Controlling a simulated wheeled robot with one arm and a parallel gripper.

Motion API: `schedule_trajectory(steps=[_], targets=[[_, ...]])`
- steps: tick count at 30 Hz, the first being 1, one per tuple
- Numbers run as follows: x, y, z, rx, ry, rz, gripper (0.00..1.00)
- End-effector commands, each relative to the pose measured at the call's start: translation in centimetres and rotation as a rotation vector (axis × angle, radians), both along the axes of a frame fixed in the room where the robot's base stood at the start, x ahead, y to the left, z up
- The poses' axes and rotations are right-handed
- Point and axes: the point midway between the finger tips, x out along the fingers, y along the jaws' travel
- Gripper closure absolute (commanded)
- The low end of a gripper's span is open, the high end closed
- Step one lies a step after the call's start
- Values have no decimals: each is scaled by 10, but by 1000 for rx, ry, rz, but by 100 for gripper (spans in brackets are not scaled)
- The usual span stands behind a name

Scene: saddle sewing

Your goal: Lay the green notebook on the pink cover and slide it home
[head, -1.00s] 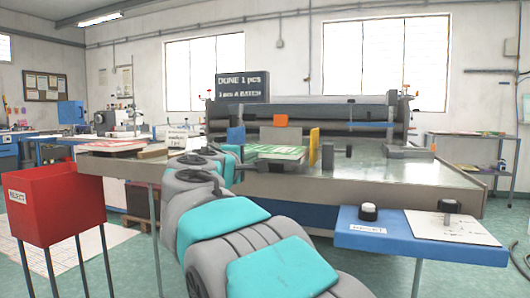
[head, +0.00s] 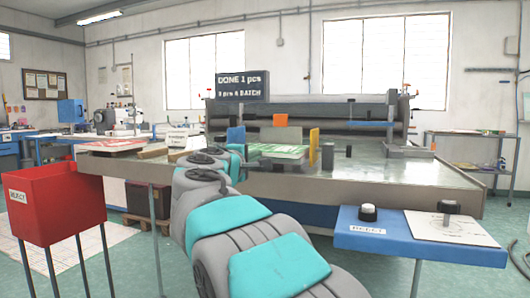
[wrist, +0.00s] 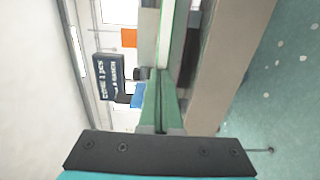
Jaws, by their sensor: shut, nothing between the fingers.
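My gripper (wrist: 160,100) shows in the wrist view with its two green fingers shut together and nothing between them. In the head view my own arm hides the fingertips. The green notebook (head: 282,149) lies flat at the front of the machine table, just right of my wrist, with white and reddish edges. Its edge (wrist: 165,35) appears to run just beyond my fingertips in the wrist view. I cannot tell whether they touch it. The pink cover cannot be told apart from the notebook's reddish lower edge.
An orange block (head: 280,120), a yellow upright plate (head: 314,140) and a dark post (head: 328,156) stand around the notebook. A red reject bin (head: 55,200) is at left, a blue shelf with a knob (head: 368,212) at front right.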

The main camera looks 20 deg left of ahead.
Motion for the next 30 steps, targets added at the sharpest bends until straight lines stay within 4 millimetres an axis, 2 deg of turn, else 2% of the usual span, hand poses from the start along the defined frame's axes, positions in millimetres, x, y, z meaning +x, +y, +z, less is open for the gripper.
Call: schedule_trajectory(steps=[30], targets=[[23,-2,0,-1,0,-1,100]])
